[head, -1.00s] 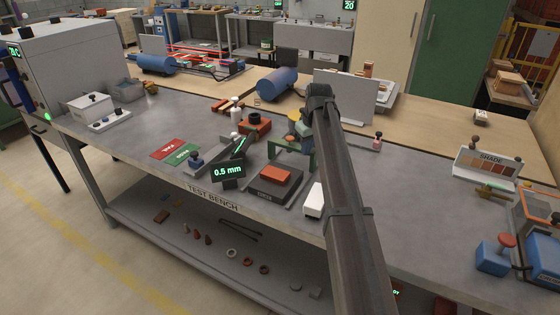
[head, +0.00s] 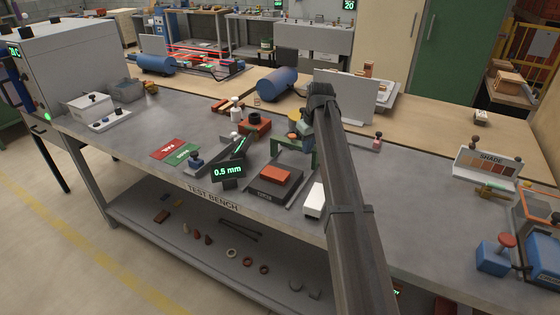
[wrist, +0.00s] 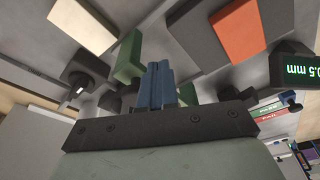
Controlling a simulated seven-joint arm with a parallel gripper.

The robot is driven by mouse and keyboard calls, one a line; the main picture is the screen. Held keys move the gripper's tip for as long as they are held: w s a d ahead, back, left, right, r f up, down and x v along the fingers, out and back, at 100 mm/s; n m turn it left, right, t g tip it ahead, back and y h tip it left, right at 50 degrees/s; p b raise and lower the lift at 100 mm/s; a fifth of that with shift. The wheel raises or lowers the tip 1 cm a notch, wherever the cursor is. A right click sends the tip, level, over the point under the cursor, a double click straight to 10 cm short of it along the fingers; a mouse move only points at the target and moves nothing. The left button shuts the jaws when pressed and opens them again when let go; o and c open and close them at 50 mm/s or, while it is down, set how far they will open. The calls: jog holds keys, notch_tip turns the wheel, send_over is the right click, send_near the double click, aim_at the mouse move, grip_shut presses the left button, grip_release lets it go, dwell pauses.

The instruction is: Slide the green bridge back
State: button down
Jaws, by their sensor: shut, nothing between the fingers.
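The green bridge (head: 279,146) stands on the grey bench behind the dark plate with the orange brick. My arm covers its right part in the head view. My gripper (head: 308,142) is low at the bridge's right side. In the wrist view, its blue fingers (wrist: 160,86) are together with nothing between them. A green part of the bridge (wrist: 130,58) shows just left of the fingers there, and more green shows to their right. I cannot tell whether the fingers touch the bridge.
The orange brick (head: 276,175) lies on the dark plate (head: 262,191) in front. A white block (head: 314,200) is to its right. A 0.5 mm display (head: 228,171) stands at left. An orange block with a dark ring (head: 255,125) is behind left. A grey upright panel (head: 345,97) stands behind.

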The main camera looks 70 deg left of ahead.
jog(key=shift+s+d, duration=0.25)
jog(key=shift+r, duration=0.15)
notch_tip(320, 180, up, 6)
jog(key=shift+f, duration=0.15)
dwell(0.7)
dwell(0.4)
